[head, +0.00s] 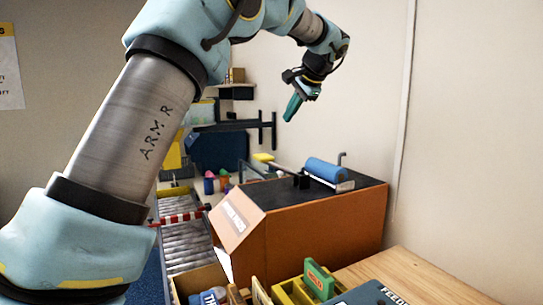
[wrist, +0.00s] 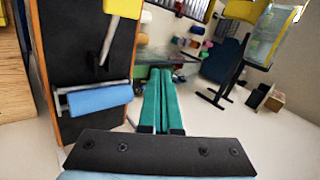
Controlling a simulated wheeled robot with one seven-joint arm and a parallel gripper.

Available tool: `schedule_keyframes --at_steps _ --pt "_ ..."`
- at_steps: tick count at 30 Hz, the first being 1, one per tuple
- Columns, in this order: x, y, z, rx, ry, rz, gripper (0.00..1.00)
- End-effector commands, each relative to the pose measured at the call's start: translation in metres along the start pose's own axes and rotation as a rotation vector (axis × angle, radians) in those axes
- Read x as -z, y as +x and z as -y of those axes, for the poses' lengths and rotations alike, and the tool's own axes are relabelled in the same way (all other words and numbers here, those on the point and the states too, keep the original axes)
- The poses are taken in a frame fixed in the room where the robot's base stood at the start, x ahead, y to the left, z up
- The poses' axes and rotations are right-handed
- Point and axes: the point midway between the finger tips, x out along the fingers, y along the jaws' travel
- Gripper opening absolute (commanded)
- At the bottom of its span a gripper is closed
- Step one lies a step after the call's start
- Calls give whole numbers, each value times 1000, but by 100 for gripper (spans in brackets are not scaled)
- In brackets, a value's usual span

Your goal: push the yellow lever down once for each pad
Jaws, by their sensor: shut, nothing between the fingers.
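The yellow lever (head: 263,157) has a yellow end on a grey rod, raised above the dark top of a brown machine. It also shows at the top of the wrist view (wrist: 123,8), with its rod running down to a black mount. My gripper (head: 291,108) hangs in the air above and beyond the machine, apart from the lever. In the wrist view its green fingers (wrist: 161,75) are together and empty, to the right of the machine. I cannot make out any pads for certain.
The brown machine (head: 330,235) carries a blue roller (head: 327,172) on top, right of the lever. A roller conveyor (head: 187,245) with a red-and-white bar (head: 180,218) runs on its left. A wooden table (head: 430,280) with a yellow holder (head: 288,292) is in front.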

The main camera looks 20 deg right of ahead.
Motion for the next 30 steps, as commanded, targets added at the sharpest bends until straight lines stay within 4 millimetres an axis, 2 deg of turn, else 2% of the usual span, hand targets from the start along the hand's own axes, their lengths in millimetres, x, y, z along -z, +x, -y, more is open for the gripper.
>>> schedule_keyframes --at_steps 18,30 --pt "-29 44 -32 -1 -1 1 0" --pt "-44 61 -45 -1 -1 0 0"
